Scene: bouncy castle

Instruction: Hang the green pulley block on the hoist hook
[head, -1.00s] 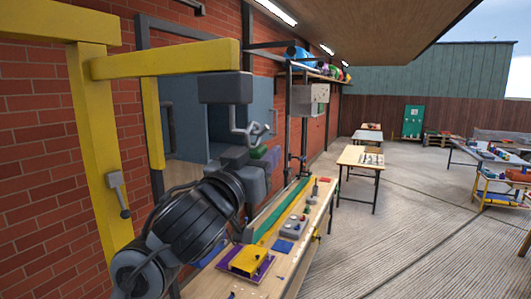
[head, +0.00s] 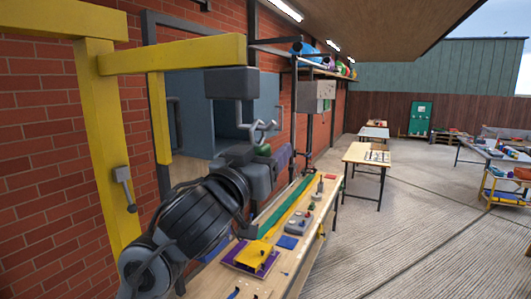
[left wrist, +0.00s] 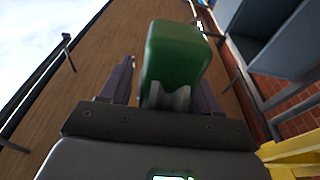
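The green pulley block (head: 263,150) is up in the air at my left gripper (head: 270,160), just below the hoist hook (head: 252,128) in the head view. The grey hook hangs under a dark grey hoist body (head: 231,83). I cannot tell whether block and hook touch. In the left wrist view the green block (left wrist: 177,55) stands between the two dark fingers of my left gripper (left wrist: 165,95), which looks shut on it. The hook does not show in that view. My right gripper is not in view.
The yellow hoist beam (head: 175,55) juts from a yellow post (head: 100,150) by the brick wall. Below the arm, a long workbench (head: 270,285) carries a yellow part on a purple plate (head: 250,257) and several small items. Open floor (head: 400,230) lies to the right.

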